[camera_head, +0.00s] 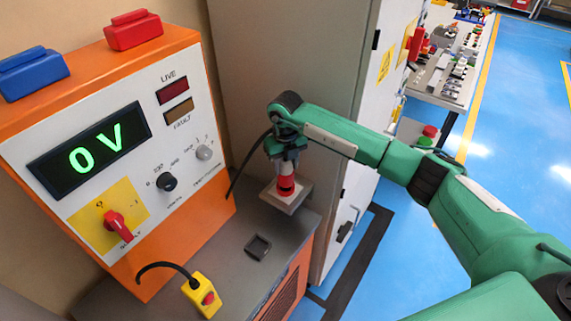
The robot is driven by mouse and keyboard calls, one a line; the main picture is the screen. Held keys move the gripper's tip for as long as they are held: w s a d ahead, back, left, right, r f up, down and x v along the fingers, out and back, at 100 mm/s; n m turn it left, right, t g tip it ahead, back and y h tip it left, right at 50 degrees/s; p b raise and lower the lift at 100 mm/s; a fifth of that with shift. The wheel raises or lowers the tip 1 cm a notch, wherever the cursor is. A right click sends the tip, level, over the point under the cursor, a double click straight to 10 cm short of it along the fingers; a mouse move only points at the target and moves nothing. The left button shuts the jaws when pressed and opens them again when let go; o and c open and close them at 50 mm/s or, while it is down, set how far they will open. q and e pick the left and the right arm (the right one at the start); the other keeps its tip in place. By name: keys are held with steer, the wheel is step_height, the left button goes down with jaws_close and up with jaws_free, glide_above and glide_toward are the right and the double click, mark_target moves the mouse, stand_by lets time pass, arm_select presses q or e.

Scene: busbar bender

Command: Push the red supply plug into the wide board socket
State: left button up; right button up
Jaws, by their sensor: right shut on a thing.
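My right gripper (286,168) points down beside the tall cabinet and is shut on the red plug (286,186), which has a pale band. The plug is upright, right over a light grey square block (291,199) on the grey bench top. I cannot tell whether the plug is in an opening in this block or only over it, as the plug hides its middle. I cannot tell for sure that this block is the wide board socket. My left gripper is not in view.
An orange panel (60,190) with a "0 V" display (92,150) and a red supply knob (117,226) stands left. A black square piece (258,247) and a yellow box with a red button (203,296) lie in front. A tall grey cabinet (300,60) stands behind.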

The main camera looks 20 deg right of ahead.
mark_target(286, 172)
steer(key=shift+f+b, duration=1.45)
steer(key=shift+f, duration=0.25)
steer(key=o, duration=1.2)
steer(key=shift+c, duration=0.2)
step_height(286, 172, up, 13)
steer(key=b, duration=0.4)
steer(key=shift+f, duration=0.15)
steer(key=shift+r, duration=0.6)
